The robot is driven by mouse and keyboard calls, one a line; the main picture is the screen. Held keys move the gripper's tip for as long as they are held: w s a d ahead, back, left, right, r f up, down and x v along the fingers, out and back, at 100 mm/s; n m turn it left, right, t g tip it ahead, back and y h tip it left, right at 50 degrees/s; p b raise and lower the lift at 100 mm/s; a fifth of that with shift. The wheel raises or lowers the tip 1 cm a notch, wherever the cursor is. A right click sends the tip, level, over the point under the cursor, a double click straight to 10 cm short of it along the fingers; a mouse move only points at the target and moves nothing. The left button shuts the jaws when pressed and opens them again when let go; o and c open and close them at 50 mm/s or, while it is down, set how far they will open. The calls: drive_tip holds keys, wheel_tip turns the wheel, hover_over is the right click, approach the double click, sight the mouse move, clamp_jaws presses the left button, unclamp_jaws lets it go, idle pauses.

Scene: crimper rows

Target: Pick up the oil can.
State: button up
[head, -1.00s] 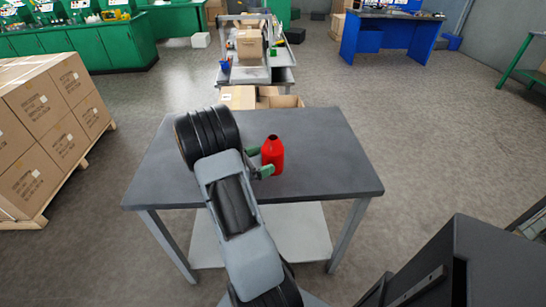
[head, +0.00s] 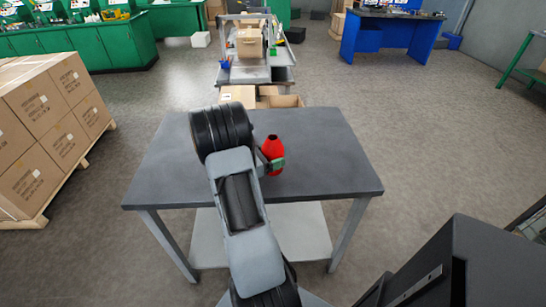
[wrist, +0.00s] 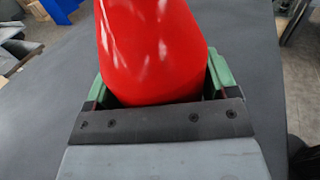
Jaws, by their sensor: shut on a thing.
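The red oil can (head: 272,149) stands on the grey table (head: 330,165), right of its middle. It looks upright in the head view. In the wrist view the oil can (wrist: 150,50) fills the upper middle, between the two green fingers of my gripper (wrist: 158,82). My gripper (head: 272,166) is shut on the can's sides from the near left. My arm hides part of the can's left side in the head view. I cannot tell whether the can's base is off the table top.
The table top around the can is clear. Open cardboard boxes (head: 285,101) stand just behind the table's far edge. A pallet of stacked cartons (head: 50,130) is at the left. A dark cabinet (head: 460,260) is at the near right.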

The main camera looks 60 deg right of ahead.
drive_tip(key=c, duration=0.4)
drive_tip(key=shift+o, duration=0.2)
drive_tip(key=shift+r, duration=0.25)
